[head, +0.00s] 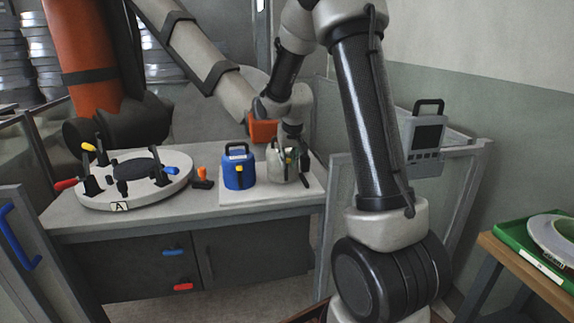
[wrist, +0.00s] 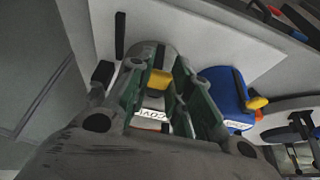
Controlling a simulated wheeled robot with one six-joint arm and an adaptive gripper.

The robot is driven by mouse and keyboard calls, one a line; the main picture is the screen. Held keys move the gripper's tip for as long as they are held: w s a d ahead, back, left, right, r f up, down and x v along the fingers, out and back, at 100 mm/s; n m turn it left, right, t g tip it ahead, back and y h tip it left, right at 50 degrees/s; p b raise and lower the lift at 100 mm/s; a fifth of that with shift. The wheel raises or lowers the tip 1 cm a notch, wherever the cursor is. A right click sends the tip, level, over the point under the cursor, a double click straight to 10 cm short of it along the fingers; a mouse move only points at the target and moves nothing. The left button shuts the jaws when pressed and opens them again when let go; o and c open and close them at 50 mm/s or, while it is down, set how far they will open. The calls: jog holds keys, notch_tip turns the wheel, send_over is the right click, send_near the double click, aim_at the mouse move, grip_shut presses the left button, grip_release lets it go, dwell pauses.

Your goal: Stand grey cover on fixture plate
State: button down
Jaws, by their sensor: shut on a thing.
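The grey cover (head: 274,166) has a yellow part on its front and stands upright at the right of the white board (head: 237,200) on the bench. My gripper (head: 290,150) is over it from above and shut on it, hiding its top. In the wrist view the green-padded fingers (wrist: 165,82) are on both sides of the grey cover (wrist: 143,54), whose white label partly shows. I cannot tell if its base touches the board. The round fixture plate (head: 146,196), marked A, lies at the left of the bench with clamps on it.
A blue cover (head: 239,173) stands just left of the grey one, close to my gripper. An orange-topped small item (head: 202,178) lies between the board and the fixture plate. Clamps with red, yellow and blue handles rise around the plate. Fence panels (head: 345,215) flank the bench.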

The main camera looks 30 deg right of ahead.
jog(key=shift+f, duration=1)
jog(key=c, duration=1.3)
grip_release()
jog(key=v, duration=1.2)
jog(key=s+a+r+n, duration=0.15)
jog(key=s+r, duration=0.25)
jog(key=s, duration=0.4)
jog(key=s+a+r, duration=0.2)
jog(key=s+r, duration=0.1)
jog(key=s, duration=0.5)
jog(key=s+a+f+n+y, duration=0.1)
jog(key=s+a, duration=0.1)
jog(key=s, duration=1.2)
jog(key=shift+s+a+n, duration=0.25)
jog(key=shift+a+n, duration=0.05)
jog(key=shift+n, duration=0.05)
